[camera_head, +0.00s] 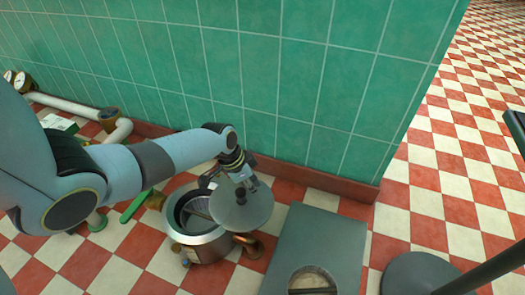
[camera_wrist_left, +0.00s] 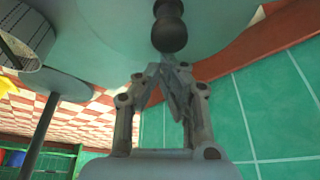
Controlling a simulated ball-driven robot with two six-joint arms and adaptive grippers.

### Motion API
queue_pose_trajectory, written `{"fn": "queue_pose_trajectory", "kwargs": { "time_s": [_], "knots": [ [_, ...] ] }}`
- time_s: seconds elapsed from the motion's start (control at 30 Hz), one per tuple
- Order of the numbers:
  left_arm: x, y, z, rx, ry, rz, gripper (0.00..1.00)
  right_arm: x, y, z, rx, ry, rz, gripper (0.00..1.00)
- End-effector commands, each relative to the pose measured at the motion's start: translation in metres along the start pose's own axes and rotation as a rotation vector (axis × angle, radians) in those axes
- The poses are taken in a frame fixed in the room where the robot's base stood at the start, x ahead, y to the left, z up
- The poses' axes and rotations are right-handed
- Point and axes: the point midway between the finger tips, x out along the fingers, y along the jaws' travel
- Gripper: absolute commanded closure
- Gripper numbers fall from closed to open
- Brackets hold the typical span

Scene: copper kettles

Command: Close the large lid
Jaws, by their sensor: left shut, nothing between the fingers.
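A round metal kettle (camera_head: 205,248) stands on the floor by the tiled wall, and its dark inside shows on the left. The large lid, a flat grey disc (camera_head: 248,212), sits off to the right and overlaps only the right part of the mouth. In the left wrist view the lid (camera_wrist_left: 100,35) fills the top, with a dark round knob (camera_wrist_left: 170,35). My left gripper (camera_head: 247,187) is over the lid's far part; in the wrist view its shut, empty fingertips (camera_wrist_left: 168,68) are just below the knob. Contact cannot be told. My right gripper is not in view.
A green tiled wall (camera_head: 300,90) with a red skirting rises close behind the kettle. A grey box (camera_head: 325,235) stands right of it. Copper pipe (camera_head: 247,243) is at the kettle's lower right. White pipes (camera_head: 65,104) run at left.

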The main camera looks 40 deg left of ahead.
Motion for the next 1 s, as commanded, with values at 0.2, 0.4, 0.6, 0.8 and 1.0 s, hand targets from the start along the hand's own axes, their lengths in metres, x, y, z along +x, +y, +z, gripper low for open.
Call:
{"fn": "queue_pose_trajectory", "kwargs": {
  "time_s": [0.2, 0.4, 0.6, 0.8, 1.0],
  "knots": [
    [-0.009, 0.012, 0.028, 0.194, -0.003, 0.068, 1.0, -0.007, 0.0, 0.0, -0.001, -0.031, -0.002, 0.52],
    [-0.017, 0.019, 0.054, 0.373, -0.005, 0.131, 1.0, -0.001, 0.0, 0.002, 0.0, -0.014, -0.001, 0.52],
    [-0.025, 0.021, 0.08, 0.553, -0.006, 0.195, 1.0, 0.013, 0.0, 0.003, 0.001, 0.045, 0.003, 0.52],
    [-0.033, 0.017, 0.104, 0.721, -0.005, 0.254, 1.0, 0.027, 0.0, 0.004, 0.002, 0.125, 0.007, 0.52],
    [-0.041, 0.011, 0.121, 0.858, -0.003, 0.301, 1.0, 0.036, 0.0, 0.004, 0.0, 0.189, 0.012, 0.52]
  ]
}}
